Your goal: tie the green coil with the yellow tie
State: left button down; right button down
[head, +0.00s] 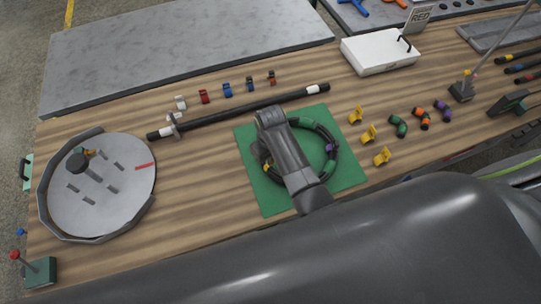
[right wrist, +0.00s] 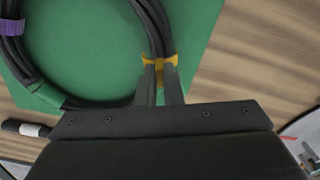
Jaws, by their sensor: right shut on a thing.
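The coil is a ring of black hose with a green band (head: 306,123), lying on the green mat (head: 252,192). In the right wrist view the coil (right wrist: 110,97) shows its green band (right wrist: 48,95) and a purple tie (right wrist: 12,27). A yellow tie (right wrist: 160,64) sits at the coil's side; it also shows at the left of the ring in the head view (head: 266,167). My right gripper (right wrist: 160,80) is shut on this yellow tie, at the hose. In the head view my right arm covers the middle of the coil. My left gripper is out of view.
Several loose yellow clips (head: 369,133) lie right of the mat, with green, orange and purple ones (head: 442,108) beyond. A black bar (head: 250,109) lies behind the mat. A round grey tray (head: 128,195) stands left; a white box (head: 378,50) stands at the back.

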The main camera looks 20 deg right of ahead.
jog(key=shift+f, duration=0.25)
jog(key=shift+f+b, duration=0.55)
jog(key=shift+f, duration=0.35)
jog(key=shift+f+b, duration=0.35)
jog(key=shift+f, duration=0.25)
dwell(0.4)
jog(key=c, duration=1.5)
grip_release()
jog(key=shift+r, duration=0.1)
